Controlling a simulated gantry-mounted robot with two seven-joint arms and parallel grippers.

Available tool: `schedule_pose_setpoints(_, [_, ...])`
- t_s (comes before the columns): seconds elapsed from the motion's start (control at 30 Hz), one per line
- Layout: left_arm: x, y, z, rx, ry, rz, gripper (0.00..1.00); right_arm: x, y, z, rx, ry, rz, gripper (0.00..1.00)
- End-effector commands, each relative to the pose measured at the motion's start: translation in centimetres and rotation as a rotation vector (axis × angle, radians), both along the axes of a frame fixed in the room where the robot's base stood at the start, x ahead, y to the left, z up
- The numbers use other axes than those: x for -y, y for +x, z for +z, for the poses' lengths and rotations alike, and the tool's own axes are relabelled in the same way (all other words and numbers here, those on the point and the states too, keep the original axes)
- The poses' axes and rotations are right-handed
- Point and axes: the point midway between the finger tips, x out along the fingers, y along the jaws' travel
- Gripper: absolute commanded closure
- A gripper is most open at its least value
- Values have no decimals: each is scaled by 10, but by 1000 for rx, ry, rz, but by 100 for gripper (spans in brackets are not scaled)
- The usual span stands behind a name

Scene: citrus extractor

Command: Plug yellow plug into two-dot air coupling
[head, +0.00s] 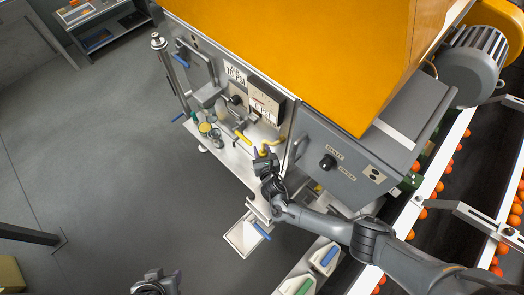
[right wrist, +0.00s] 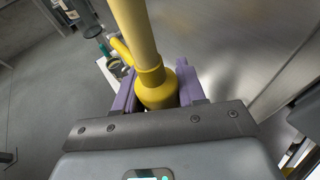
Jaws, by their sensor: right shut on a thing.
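My right gripper (head: 264,162) is shut on the yellow plug (head: 264,150) beside the front of the machine. In the right wrist view the plug (right wrist: 156,88) sits between the purple fingers of the gripper (right wrist: 157,92), with a thick yellow hose (right wrist: 134,35) running up from it. A small plate with two dark dots (head: 375,176) is on the grey cabinet to the right of the gripper. I cannot make out the two-dot coupling itself. My left gripper (head: 157,282) is at the bottom edge, far from the machine, and partly cut off.
A grey cabinet (head: 340,150) with a dark knob stands right of my gripper. A narrow white shelf (head: 228,152) with jars lies to its left. A white tray (head: 243,238) is below. A conveyor (head: 445,200) with oranges runs at the right. Floor at left is clear.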

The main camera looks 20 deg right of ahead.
Motion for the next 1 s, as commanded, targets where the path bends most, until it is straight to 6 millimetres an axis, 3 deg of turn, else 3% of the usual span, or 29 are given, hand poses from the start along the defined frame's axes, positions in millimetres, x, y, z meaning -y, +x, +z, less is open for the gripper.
schedule_pose_setpoints(1.0, [-2,0,-21,-1,10,-6,57,0,0,-26,0,0,0,92])
